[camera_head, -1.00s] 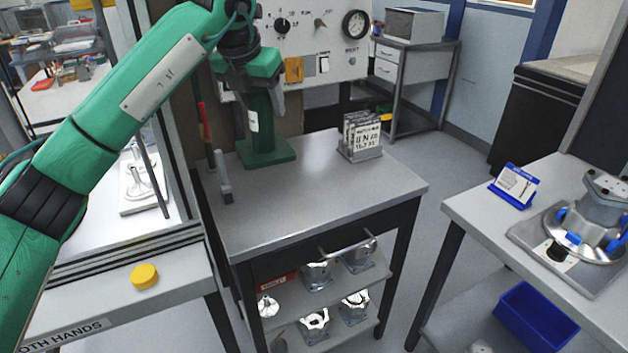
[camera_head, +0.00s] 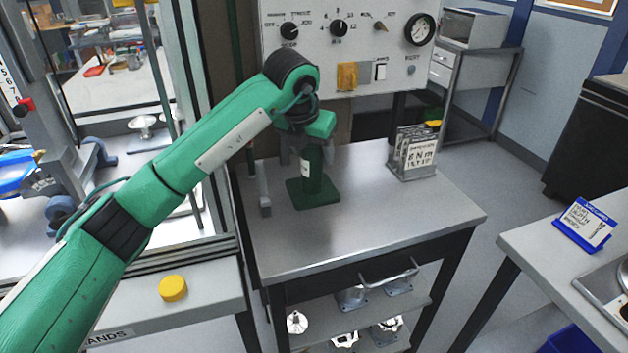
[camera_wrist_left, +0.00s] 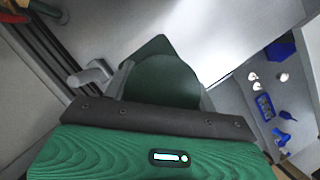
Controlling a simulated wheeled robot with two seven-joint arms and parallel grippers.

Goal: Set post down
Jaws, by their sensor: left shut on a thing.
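The post is a dark green upright cylinder with a pale label on a square green base (camera_head: 314,193), over the back left of the steel-topped table (camera_head: 370,220). My left gripper (camera_head: 309,146) comes from above and is shut on the upper part of the post. The post looks upright, its base at or very close to the tabletop; I cannot tell if it touches. In the left wrist view the dark green post (camera_wrist_left: 160,82) fills the space in front of the gripper and hides most of its base. My right gripper is not in view.
A grey upright bracket (camera_head: 263,190) stands close left of the post. A rack of cards (camera_head: 413,155) stands at the back right of the table. The table's front and middle are clear. A control panel (camera_head: 345,45) rises behind. A yellow button (camera_head: 173,288) is at left.

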